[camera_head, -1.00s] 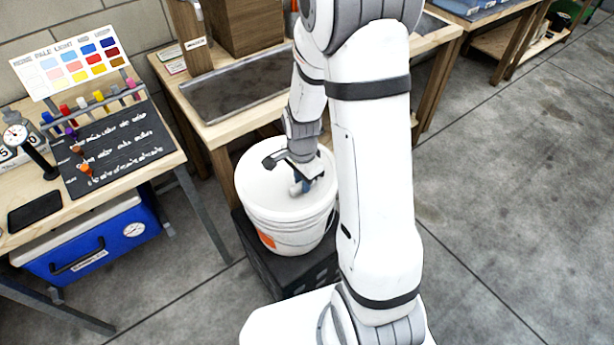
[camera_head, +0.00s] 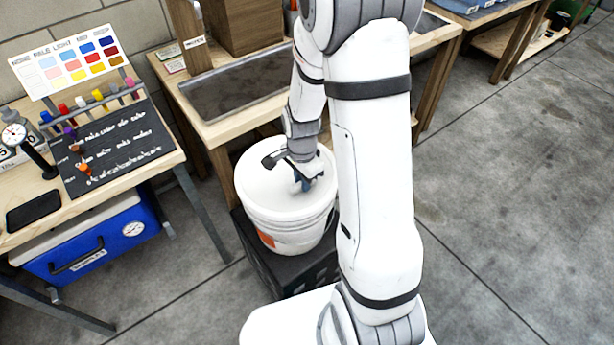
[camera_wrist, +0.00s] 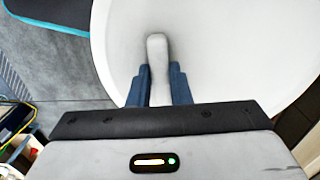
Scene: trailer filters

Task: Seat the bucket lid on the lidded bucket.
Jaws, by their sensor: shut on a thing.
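The white bucket lid (camera_head: 262,180) lies over the top of the white bucket (camera_head: 290,237), and its rim looks about level there. I cannot tell whether it is pressed fully home all around. The bucket stands upright with an orange patch low on its side. My gripper (camera_head: 304,184) is above the lid, pointing down. In the wrist view my gripper (camera_wrist: 157,88) has its blue fingers shut on the lid's pale raised handle (camera_wrist: 157,52). The white lid surface (camera_wrist: 220,50) fills most of that view.
The bucket stands on a black crate (camera_head: 262,262). A wooden bench with a grey tray (camera_head: 235,92) is close behind. A table with a black board (camera_head: 115,150) is at left, with a blue cooler (camera_head: 95,240) beneath. Open floor (camera_head: 520,200) lies at right.

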